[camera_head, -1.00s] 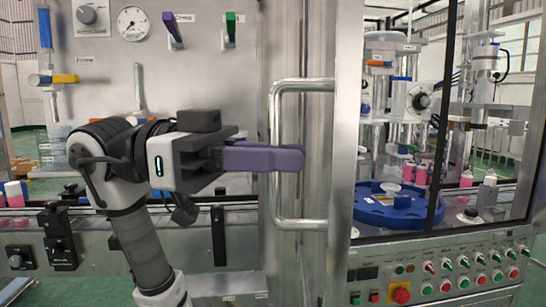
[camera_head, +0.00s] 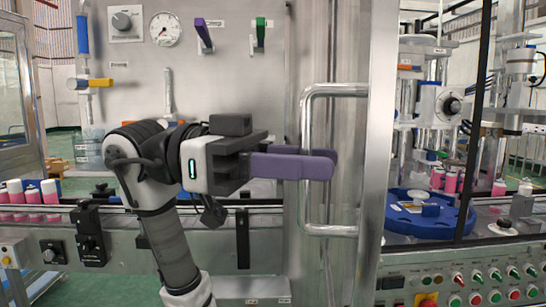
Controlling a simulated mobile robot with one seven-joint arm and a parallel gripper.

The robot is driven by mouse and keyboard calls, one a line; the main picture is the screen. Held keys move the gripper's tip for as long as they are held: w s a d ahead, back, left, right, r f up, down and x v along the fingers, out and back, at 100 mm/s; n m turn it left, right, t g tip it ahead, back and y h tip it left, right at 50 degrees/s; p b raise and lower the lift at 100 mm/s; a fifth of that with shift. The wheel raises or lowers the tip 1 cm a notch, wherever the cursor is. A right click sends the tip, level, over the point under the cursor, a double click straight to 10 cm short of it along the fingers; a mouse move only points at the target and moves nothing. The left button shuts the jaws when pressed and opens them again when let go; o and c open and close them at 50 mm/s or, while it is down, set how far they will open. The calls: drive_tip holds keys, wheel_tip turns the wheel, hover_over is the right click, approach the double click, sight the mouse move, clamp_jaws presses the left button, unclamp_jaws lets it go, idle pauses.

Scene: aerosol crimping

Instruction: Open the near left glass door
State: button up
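The near glass door shows as a tall metal frame (camera_head: 378,150) right of centre, with a steel bar handle (camera_head: 307,205) projecting to the left of it. My gripper (camera_head: 322,163) is at the handle, about halfway up its upright bar. Its purple fingers point right. The near finger crosses in front of the bar, and part of the far finger shows behind it. The fingers look apart, with the bar between them. The near finger hides that part of the bar, so I cannot tell whether they touch it. I cannot tell whether the door is ajar.
A control panel with coloured buttons (camera_head: 480,280) sits at the lower right. A blue round tray (camera_head: 440,223) stands inside the machine. Pink bottles (camera_head: 33,196) stand on the left, near a conveyor rail. A grey panel with a gauge (camera_head: 165,29) and coloured levers is behind my arm.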

drive_tip(key=b+v, duration=0.1)
drive_tip(key=v, duration=1.3)
drive_tip(key=shift+d, duration=0.1)
